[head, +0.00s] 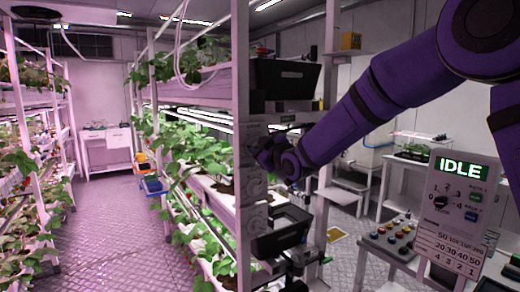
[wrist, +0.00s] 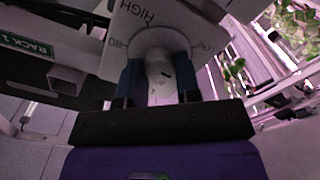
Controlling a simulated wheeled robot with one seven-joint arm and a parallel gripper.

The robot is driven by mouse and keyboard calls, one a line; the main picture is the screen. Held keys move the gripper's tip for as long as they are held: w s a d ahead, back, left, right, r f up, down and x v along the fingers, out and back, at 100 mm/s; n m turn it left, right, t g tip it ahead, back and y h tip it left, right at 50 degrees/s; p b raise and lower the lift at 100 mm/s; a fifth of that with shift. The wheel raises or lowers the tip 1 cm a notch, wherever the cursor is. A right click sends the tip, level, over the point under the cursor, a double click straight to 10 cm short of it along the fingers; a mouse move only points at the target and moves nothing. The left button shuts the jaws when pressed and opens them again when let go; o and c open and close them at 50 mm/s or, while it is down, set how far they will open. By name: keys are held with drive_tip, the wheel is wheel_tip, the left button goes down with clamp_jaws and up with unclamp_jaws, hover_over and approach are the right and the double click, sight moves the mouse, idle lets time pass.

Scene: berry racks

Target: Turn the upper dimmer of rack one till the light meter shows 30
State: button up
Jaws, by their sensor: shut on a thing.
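In the wrist view my gripper (wrist: 160,82) is shut on a pale round dimmer knob (wrist: 158,66), one dark finger on each side. The knob sits on a light plate (wrist: 118,45) marked HIGH, with a printed scale around it; part of the scale is hidden. A green RACK 1 label (wrist: 27,46) is left of the plate. In the head view my gripper (head: 266,156) is at the end of the middle rack (head: 241,130), and the knob is hidden there. I see no light meter reading that I can make out.
A control panel (head: 456,205) at the right shows IDLE on its screen, above a dial and buttons. Black bins (head: 284,80) jut from the rack end above and below my gripper.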

drive_tip(key=shift+f+n, duration=0.15)
drive_tip(key=shift+n, duration=0.15)
drive_tip(key=o, duration=0.9)
drive_tip(key=v, duration=1.1)
drive_tip(key=shift+w, duration=0.1)
